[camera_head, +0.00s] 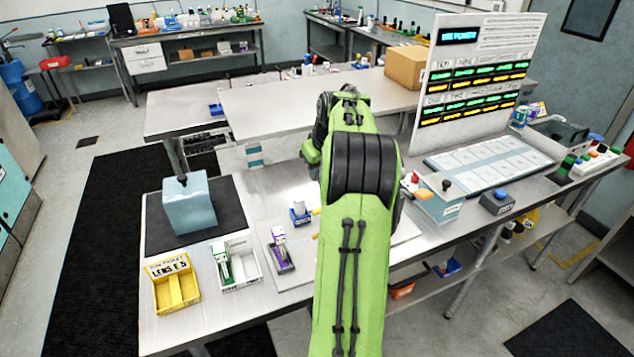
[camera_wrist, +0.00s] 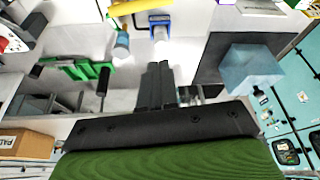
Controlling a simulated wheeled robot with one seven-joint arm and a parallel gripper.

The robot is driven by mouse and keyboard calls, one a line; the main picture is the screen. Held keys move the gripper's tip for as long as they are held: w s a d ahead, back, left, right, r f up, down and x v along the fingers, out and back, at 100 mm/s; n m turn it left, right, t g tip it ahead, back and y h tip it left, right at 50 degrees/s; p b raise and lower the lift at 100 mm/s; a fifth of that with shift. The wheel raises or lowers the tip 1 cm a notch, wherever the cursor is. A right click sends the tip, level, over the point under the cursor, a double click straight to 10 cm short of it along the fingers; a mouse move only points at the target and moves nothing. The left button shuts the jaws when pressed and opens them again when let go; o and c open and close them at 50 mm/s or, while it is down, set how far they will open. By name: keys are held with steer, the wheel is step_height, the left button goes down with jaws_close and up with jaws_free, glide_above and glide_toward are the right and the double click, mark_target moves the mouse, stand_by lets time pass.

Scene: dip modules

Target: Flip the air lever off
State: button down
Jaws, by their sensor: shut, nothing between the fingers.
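My gripper (camera_wrist: 155,85) shows in the wrist view with its dark fingers together and nothing between them. It is above the bench, near a green bracket-like part (camera_wrist: 78,68) with a black handle (camera_wrist: 103,82). A yellow bar (camera_wrist: 145,6) lies past the fingertips, beside a blue cylinder (camera_wrist: 122,45). A yellow end also shows beside my arm in the head view (camera_head: 316,211). I cannot tell for certain which part is the air lever. In the head view my green arm hides the gripper and the bench under it.
A light blue box (camera_head: 190,207) stands on a black mat at left. A yellow tray (camera_head: 175,287), a white tray (camera_head: 240,265) and a small blue holder (camera_head: 299,217) sit on the bench. A display panel (camera_head: 470,75) stands at right, near a button box (camera_head: 497,202).

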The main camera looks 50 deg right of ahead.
step_height(320, 180, down, 8)
steer(key=s, duration=0.1)
steer(key=shift+a+f, duration=0.2)
steer(key=shift+a, duration=0.05)
